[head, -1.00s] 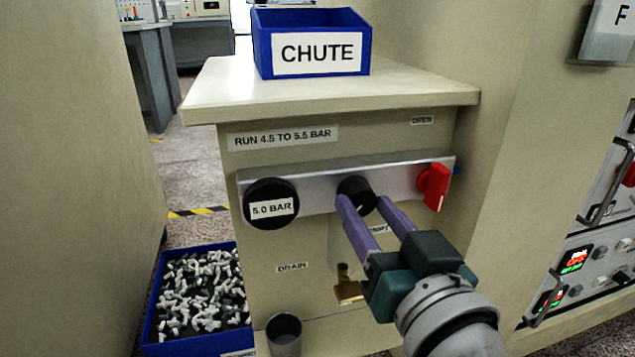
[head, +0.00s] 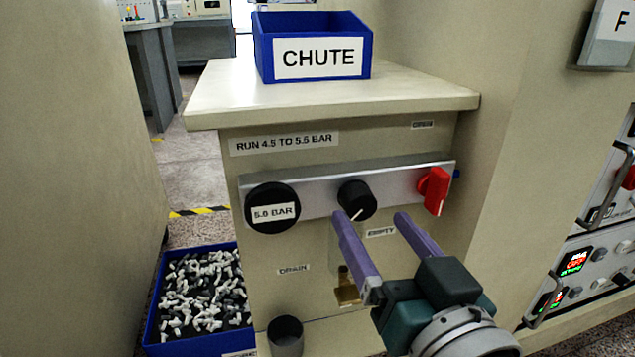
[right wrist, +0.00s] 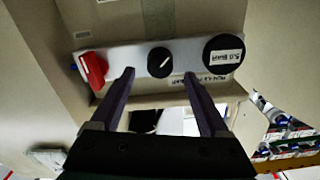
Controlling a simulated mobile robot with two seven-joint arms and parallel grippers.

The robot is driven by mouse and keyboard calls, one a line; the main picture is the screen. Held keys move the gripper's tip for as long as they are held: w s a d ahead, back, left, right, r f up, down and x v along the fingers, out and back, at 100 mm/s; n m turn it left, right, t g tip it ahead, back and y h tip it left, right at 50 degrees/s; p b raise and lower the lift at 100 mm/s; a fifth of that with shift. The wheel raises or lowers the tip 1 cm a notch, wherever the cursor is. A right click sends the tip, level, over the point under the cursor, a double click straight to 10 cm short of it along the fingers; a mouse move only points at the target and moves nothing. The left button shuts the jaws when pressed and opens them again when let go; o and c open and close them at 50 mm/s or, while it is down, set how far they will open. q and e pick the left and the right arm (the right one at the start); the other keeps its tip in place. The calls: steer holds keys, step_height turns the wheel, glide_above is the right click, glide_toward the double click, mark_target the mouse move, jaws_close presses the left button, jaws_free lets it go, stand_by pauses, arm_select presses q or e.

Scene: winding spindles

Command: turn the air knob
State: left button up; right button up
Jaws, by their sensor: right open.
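The air knob (head: 357,199) is a round black knob with a white pointer line, in the middle of a metal strip on the cabinet front. The pointer slants toward the lower left in the head view. It also shows in the right wrist view (right wrist: 160,62). My right gripper (head: 370,217) is open and empty, its purple fingers just below and in front of the knob, apart from it. In the right wrist view the fingertips (right wrist: 158,75) stand on either side of the knob's lower part. My left gripper is not in view.
A round gauge reading 5.0 BAR (head: 272,208) is left of the knob, a red valve handle (head: 434,190) right. A brass fitting (head: 347,288) sits below. A blue CHUTE bin (head: 318,47) stands on top. A blue crate of parts (head: 150,335) and grey cup (head: 285,337) stand low left.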

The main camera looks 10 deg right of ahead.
steer(key=s+p, duration=0.1)
steer(key=s, duration=0.6)
steer(key=shift+s, duration=0.3)
steer(key=shift+d, duration=0.1)
steer(key=s+a+r+n+g+y+p, duration=0.1)
steer(key=a+r+n+g+y+p, duration=0.15)
steer(key=r+p, duration=0.75)
steer(key=s+a+r+n+g+y+p, duration=0.2)
steer(key=r+g+p, duration=0.2)
steer(key=r+p, duration=0.6)
steer(key=s+d+r+g+h+p, duration=0.35)
steer(key=s+d+r+p, duration=0.2)
steer(key=r+p, duration=0.55)
steer(key=s+d+r+g+h+p, duration=0.2)
steer(key=s+d+r+g+p, duration=0.45)
steer(key=p, duration=0.65)
step_height(320, 180, up, 36)
steer(key=a+t+p, duration=0.2)
steer(key=p, duration=3.2)
steer(key=shift+w+a+m+y, duration=0.3)
steer(key=shift+w+m, duration=0.05)
